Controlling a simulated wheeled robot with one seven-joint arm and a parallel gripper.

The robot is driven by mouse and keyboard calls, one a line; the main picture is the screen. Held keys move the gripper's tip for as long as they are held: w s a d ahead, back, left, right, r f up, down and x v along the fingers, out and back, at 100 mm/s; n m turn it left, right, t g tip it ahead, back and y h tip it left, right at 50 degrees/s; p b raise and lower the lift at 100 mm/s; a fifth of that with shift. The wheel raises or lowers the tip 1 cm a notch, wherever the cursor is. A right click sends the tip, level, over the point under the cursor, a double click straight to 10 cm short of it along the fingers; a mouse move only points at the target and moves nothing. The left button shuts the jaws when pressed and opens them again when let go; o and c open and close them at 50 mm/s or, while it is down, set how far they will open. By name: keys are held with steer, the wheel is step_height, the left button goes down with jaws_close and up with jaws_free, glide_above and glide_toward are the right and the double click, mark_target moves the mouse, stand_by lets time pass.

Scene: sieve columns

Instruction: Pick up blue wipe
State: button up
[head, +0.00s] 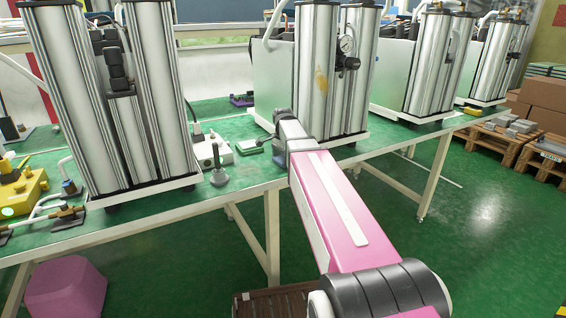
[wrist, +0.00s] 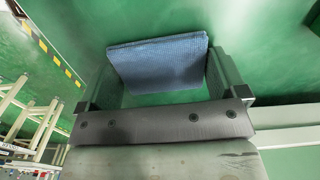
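The blue wipe (wrist: 158,62) shows in the wrist view as a flat, textured, roughly rectangular piece over a green surface. My gripper (wrist: 162,68) is open, with one finger at each side of the wipe. The wipe's side edges come close to both fingers; I cannot tell whether they touch it or whether it lies just beyond the tips. A strip of green shows between the wipe and the palm. In the head view my pink arm reaches toward the table; the fingers and the wipe are not visible there.
The green-topped table (head: 225,188) carries several tall silver columns (head: 313,70). A grey stand with a round base (head: 219,177) and a small white box (head: 212,150) sit left of my arm. A yellow device (head: 22,190) is at far left. Pallets with boxes (head: 545,155) stand at right.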

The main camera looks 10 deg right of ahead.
mark_target(281, 159)
steer(key=c, duration=0.3)
steer(key=shift+r, duration=0.1)
steer(key=shift+r, duration=0.5)
steer(key=r, duration=0.1)
steer(key=a+r, duration=0.1)
steer(key=r, duration=0.1)
steer(key=shift+s+r, duration=0.1)
steer(key=shift+r, duration=0.2)
steer(key=a+r, duration=0.2)
steer(key=a, duration=0.1)
steer(key=s+a+r, duration=0.1)
steer(key=a+r, duration=0.1)
steer(key=a, duration=0.2)
steer(key=s+a+r, duration=0.1)
steer(key=a+r, duration=0.1)
steer(key=a, duration=0.1)
steer(key=shift+s+a+r, duration=0.1)
steer(key=shift+a+r, duration=0.05)
steer(key=shift+a, duration=0.1)
steer(key=shift+o, duration=0.2)
steer(key=shift+d, duration=0.1)
